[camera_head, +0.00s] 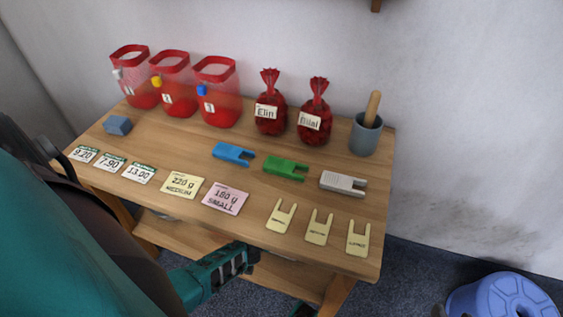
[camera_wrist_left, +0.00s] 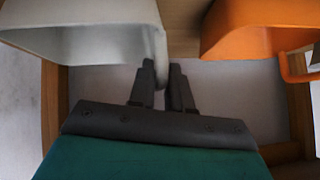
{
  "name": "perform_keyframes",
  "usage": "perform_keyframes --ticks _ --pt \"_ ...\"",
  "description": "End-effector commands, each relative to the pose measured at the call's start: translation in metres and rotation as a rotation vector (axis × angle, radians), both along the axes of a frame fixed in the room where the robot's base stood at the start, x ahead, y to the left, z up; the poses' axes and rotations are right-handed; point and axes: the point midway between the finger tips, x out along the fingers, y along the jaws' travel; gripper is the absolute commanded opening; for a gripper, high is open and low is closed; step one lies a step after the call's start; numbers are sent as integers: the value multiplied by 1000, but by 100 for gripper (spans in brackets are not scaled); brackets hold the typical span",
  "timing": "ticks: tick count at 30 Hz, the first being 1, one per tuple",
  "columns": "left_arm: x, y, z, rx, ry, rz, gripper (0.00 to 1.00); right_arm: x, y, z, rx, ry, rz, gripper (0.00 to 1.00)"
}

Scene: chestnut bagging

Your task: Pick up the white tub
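The white tub (camera_wrist_left: 85,40) fills the upper left of the left wrist view, seen close and only in part. I cannot make out the tub clearly there. My right gripper is not clearly visible.
An orange tub (camera_wrist_left: 260,28) is close on the right of the left wrist view. The wooden tabletop (camera_head: 150,197) above holds red bags (camera_head: 222,105), cards (camera_head: 227,197), coloured clips (camera_head: 285,168) and a grey pot (camera_head: 365,137). A blue stool (camera_head: 505,297) stands at the lower right.

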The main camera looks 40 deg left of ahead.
Motion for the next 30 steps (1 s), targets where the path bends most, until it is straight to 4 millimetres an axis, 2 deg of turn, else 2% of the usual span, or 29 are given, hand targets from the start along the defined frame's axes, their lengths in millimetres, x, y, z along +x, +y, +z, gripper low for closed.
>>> perform_keyframes --ticks 1,6,22,30 --pt "0 0 0 0 0 0 13 -1 0 -1 0 2 -1 43" --pt "0 0 0 0 0 0 0 -2 0 -2 0 6 -2 43" --pt "1 1 2 0 -1 0 0 -3 -1 -1 -1 7 -3 43" --pt "5 7 20 1 -3 -2 0 -1 -2 13 -1 -5 -7 43"
